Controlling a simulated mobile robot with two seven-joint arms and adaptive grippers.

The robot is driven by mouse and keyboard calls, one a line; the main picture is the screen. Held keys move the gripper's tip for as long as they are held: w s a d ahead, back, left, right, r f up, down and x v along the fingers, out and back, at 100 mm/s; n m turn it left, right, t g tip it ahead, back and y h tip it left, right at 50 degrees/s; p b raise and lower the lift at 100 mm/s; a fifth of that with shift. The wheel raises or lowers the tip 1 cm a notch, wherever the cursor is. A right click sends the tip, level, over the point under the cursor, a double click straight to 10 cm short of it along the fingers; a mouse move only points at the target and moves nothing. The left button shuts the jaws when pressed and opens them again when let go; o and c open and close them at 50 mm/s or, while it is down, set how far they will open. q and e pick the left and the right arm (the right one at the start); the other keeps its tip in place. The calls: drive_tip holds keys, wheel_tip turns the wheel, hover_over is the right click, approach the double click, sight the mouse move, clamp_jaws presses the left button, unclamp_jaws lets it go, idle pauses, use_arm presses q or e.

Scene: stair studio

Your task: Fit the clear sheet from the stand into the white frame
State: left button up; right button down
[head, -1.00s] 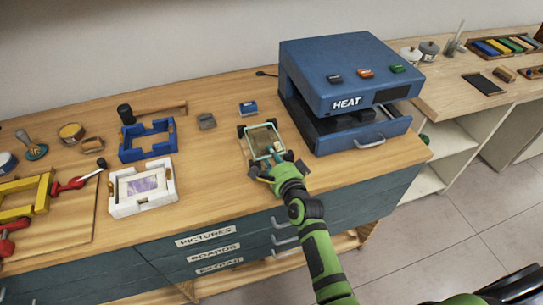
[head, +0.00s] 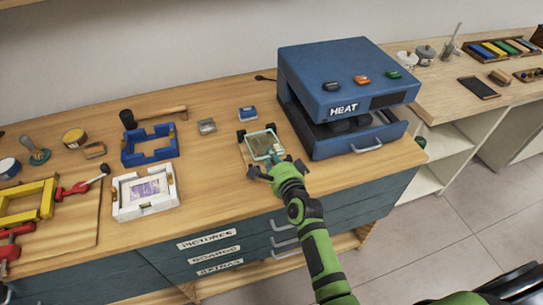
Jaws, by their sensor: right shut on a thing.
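The clear sheet (head: 261,144) is a small see-through pane with pale edges. It lies at the stand, whose dark corner posts (head: 241,134) show around it, left of the blue heat press. My right gripper (head: 272,159) reaches in from the front and is shut on the near edge of the sheet. Whether the sheet is lifted off the stand cannot be told. The white frame (head: 129,211) lies on the bench to the left, with a purple picture (head: 146,189) inside it. My left gripper is not in view.
The blue heat press (head: 340,75) stands close right of the stand. A blue frame (head: 135,158), a hammer (head: 158,115) and small blocks lie behind the white frame. A yellow frame (head: 45,202) is at far left. Bare bench lies between stand and white frame.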

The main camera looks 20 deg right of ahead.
drive_tip(key=shift+s+r, duration=0.15)
drive_tip(key=shift+r, duration=0.05)
drive_tip(key=r+p+v, duration=0.2)
drive_tip(key=p+v, duration=0.7)
drive_tip(key=v, duration=0.5)
drive_tip(key=shift+d, duration=0.1)
